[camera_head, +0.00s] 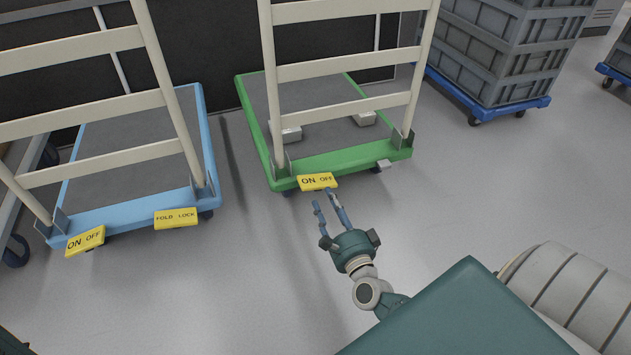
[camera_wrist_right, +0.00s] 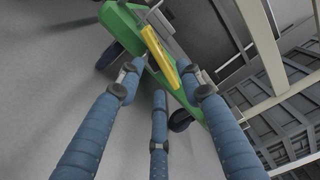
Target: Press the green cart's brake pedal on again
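The green cart (camera_head: 340,163) stands right of the blue cart in the head view, with a cream rail handle. Its yellow ON/OFF brake pedal (camera_head: 317,182) sticks out from the near edge of its deck. My right gripper (camera_head: 328,200) has its blue fingers spread, just below the pedal and empty. In the right wrist view the fingers (camera_wrist_right: 155,95) are apart, with the yellow pedal (camera_wrist_right: 158,50) and green deck edge (camera_wrist_right: 126,28) beyond their tips. Whether a fingertip touches the pedal I cannot tell. My left gripper does not show.
A blue cart (camera_head: 128,213) stands at the left with a yellow ON/OFF pedal (camera_head: 86,240) and a FOLD LOCK pedal (camera_head: 176,218). Grey crates (camera_head: 510,50) stand on a blue dolly (camera_head: 480,104) at the back right. The floor (camera_head: 250,290) before the carts is clear.

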